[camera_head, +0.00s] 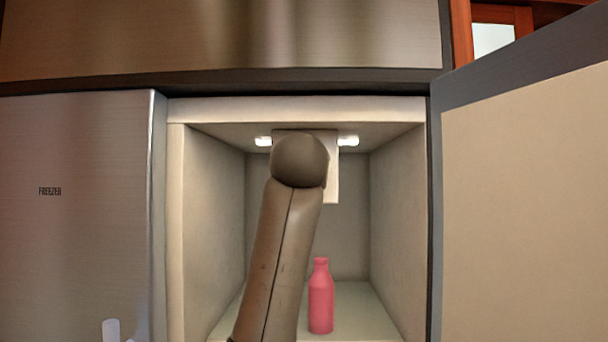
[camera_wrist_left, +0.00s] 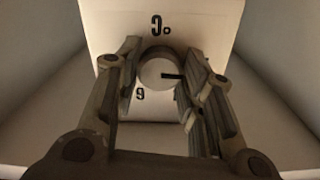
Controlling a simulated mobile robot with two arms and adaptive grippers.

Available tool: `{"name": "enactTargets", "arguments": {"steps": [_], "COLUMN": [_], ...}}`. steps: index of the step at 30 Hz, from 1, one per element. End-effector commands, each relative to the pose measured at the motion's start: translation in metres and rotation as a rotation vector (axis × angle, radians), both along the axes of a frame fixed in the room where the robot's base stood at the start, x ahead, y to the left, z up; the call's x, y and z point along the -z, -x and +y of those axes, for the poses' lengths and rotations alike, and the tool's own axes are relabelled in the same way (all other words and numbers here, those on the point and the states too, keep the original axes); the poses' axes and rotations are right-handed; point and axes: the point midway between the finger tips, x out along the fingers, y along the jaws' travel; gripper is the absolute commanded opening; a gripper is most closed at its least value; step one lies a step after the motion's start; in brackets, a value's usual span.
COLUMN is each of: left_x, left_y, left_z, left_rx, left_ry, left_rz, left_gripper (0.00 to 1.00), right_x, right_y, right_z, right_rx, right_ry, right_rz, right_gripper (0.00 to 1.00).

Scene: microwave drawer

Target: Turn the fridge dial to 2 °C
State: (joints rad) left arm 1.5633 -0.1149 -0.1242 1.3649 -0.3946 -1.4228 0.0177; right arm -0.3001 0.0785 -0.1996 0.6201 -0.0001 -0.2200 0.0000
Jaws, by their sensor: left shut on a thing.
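The fridge dial (camera_wrist_left: 156,72) is a round pale knob on a pale panel in the left wrist view, with a dark pointer mark toward the right of the picture. A "°C" mark stands above it and a digit, 6 or 9, at its lower left. Another mark at the lower right is mostly hidden by a finger. My left gripper (camera_wrist_left: 161,62) is shut on the dial, one finger on each side. In the head view my left arm covers the dial and gripper; only part of the panel (camera_head: 332,182) shows. My right gripper is not in view.
A pink bottle (camera_head: 320,300) stands upright on the compartment floor, right of my arm. The fridge door (camera_head: 525,200) is open at the right. The closed freezer door (camera_head: 70,230) is at the left. Two lights (camera_head: 347,141) are at the compartment top.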

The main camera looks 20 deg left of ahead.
Motion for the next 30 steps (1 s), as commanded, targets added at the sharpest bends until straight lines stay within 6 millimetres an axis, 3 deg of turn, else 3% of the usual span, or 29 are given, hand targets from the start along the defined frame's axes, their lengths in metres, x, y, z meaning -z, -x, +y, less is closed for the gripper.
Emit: {"name": "enactTargets", "arguments": {"steps": [18, 19, 23, 30], "left_x": [0.0047, 0.0046, 0.0035, 0.0016], "left_y": [-0.0016, -0.0016, -0.0012, -0.0005], "left_z": [-0.0005, -0.0005, -0.0004, -0.0001], "left_rx": [0.000, 0.000, 0.000, -0.001], "left_ry": [0.039, 0.039, 0.038, 0.037], "left_rz": [0.002, 0.002, -0.002, -0.006], "left_gripper": [0.12, 0.40, 0.57, 0.58], "right_x": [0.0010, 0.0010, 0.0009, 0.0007], "right_y": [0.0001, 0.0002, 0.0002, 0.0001], "right_z": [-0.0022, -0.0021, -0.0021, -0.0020], "right_rx": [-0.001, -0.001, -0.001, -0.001], "right_ry": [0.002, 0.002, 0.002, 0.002], "right_rz": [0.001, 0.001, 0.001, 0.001], "right_gripper": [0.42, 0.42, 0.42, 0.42]}}
